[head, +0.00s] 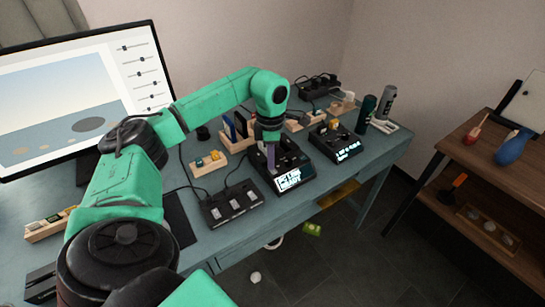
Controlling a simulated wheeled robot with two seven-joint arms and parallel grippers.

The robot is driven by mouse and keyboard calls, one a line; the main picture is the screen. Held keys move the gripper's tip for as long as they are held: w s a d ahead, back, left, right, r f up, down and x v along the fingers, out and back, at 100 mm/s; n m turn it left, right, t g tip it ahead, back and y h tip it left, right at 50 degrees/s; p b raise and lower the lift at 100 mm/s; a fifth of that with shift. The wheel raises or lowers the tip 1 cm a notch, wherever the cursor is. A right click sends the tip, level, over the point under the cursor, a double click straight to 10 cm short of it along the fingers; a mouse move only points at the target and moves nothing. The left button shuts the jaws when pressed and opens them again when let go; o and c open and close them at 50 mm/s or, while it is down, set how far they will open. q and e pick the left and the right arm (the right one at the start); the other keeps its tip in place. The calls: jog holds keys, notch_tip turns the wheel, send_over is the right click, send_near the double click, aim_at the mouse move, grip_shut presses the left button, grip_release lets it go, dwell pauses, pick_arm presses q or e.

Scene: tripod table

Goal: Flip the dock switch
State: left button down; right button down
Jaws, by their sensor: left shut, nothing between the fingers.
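A black dock-like device (291,180) with a lit front label stands near the front edge of the blue-grey table. My left gripper (271,165) points down over its left part, shut and empty. I cannot tell whether the fingertips touch it. The gripper hides part of the device's top, and its switch cannot be made out. A second black device (345,153) with a lit label stands to its right. A black box with several light switches (233,205) lies to the left, nearer to me. My right gripper is out of view.
The table (255,228) also holds a large monitor (60,95), small wooden holders (208,163), a power strip (318,86), a dark green cylinder (367,112) and a grey bottle (386,102). Cables run between the devices. A wooden shelf (465,150) stands at right.

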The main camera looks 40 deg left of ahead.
pick_arm(q)
jog(key=shift+f, duration=0.1)
notch_tip(320, 180, up, 7)
jog(key=p, duration=0.6)
dwell(0.3)
